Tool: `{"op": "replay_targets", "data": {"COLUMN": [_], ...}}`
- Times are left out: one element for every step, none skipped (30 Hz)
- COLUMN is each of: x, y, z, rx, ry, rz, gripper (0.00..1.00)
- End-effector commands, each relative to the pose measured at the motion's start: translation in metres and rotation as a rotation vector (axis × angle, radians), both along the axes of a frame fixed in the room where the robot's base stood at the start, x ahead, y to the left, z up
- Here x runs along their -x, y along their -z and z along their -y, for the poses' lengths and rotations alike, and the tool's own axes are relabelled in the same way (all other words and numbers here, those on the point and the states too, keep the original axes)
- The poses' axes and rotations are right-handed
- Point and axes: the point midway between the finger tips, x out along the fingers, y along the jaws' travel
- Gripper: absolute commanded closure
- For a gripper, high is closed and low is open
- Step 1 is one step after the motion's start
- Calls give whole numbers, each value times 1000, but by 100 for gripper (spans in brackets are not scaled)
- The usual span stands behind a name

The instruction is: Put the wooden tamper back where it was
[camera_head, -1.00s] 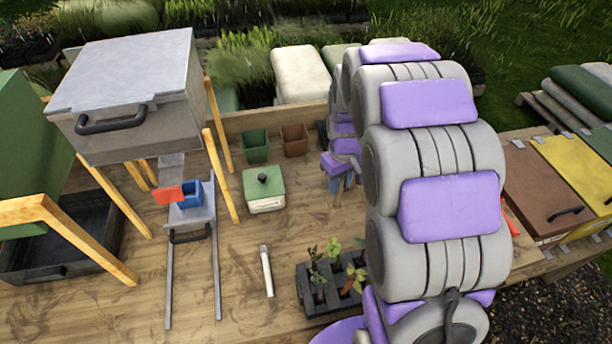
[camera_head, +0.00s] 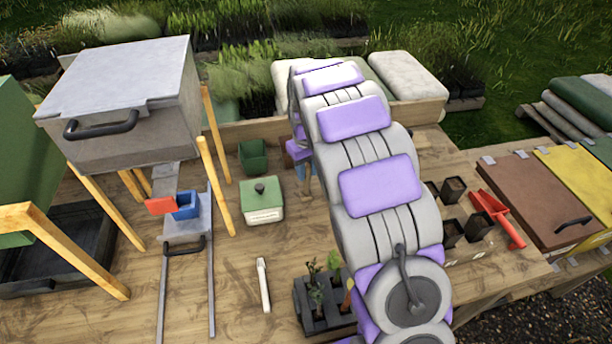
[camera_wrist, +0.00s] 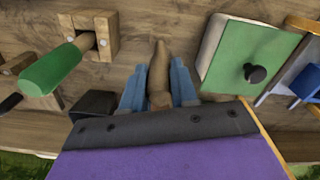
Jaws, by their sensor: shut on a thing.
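The wooden tamper (camera_wrist: 159,75) shows in the wrist view as a tapered brown piece between the two blue fingers of my gripper (camera_wrist: 158,88), which is shut on it. In the head view my gripper (camera_head: 312,184) is beside the green-lidded box, mostly hidden behind my arm. The tamper cannot be made out there. In the wrist view a wooden block (camera_wrist: 104,28) with a dark hole is left of the tamper. A green-handled tool (camera_wrist: 50,70) reaches toward that block.
The green-lidded box (camera_head: 263,205) stands close left of my gripper; it also shows in the wrist view (camera_wrist: 235,60). A green pot (camera_head: 253,155), white-handled tool (camera_head: 263,284) and seedling tray (camera_head: 318,312) are nearby. A red scoop (camera_head: 497,217) lies at right.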

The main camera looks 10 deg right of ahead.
Motion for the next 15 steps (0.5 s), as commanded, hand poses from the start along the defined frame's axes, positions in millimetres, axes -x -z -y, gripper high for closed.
{"op": "replay_targets", "data": {"x": [1,1,1,1,1,0,0,0,0,0,0,0,0,0,0], "y": [11,15,20,22,23,23,23,22,22,22,21,22,22,23,23], "z": [0,0,-1,-1,-1,-1,-1,-1,-1,-1,-2,-2,-2,-2,-1], "rx": [0,0,0,1,1,1,1,1,1,1,1,1,1,1,1], "ry": [0,0,0,0,0,0,0,0,0,0,0,0,0,0,0], "rz": [-3,-4,-3,-2,-2,0,0,0,0,0,0,0,0,0,0], "gripper": [100,100,100,100,100,100,100,100,100,100,100,100,100,100,70]}}
